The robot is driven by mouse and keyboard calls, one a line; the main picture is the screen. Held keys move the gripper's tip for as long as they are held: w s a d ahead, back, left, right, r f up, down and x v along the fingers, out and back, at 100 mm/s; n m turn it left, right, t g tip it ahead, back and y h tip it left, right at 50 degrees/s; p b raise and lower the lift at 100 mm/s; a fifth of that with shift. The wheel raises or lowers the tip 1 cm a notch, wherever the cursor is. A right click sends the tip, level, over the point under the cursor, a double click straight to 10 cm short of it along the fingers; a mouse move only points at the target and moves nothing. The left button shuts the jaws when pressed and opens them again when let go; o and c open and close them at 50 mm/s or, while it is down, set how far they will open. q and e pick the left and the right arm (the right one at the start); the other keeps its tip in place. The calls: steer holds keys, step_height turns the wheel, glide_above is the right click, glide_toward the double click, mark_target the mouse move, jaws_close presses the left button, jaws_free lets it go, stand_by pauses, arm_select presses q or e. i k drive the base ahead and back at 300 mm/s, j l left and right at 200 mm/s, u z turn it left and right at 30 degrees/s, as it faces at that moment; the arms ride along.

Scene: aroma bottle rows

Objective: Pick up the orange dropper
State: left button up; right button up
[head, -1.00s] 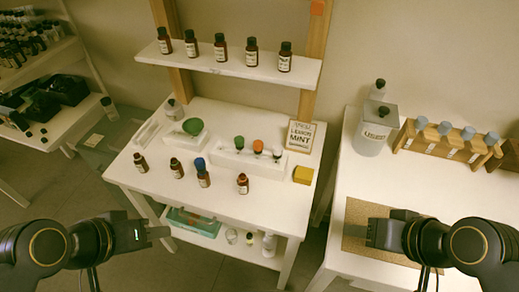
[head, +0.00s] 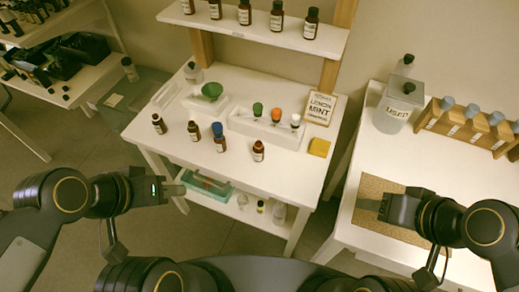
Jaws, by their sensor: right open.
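The orange dropper (head: 277,113) stands upright in a white rack (head: 243,127) on the middle table, between a green dropper (head: 257,109) and a white dropper (head: 295,120). Its lower part is hidden in the rack. My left gripper (head: 178,190) is at the front left of the table, below and left of the dropper in the picture and well apart from it. Its fingers show edge-on, so its opening is unclear. My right gripper (head: 366,203) is open and empty, over the cork mat on the right table, well apart from the dropper.
Several brown bottles (head: 258,151) stand in front of the rack, one with a blue top (head: 218,130). A yellow sponge (head: 319,148) and a Lemon Mint sign (head: 320,108) are right of it. A shelf (head: 250,28) with bottles hangs behind. A cork mat (head: 372,188) lies on the right table.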

mark_target(277, 112)
steer(key=i+j+z, duration=0.15)
steer(key=z, duration=0.2)
steer(key=j+z, duration=0.4)
steer(key=i+j+z, duration=0.1)
steer(key=j+z, duration=0.25)
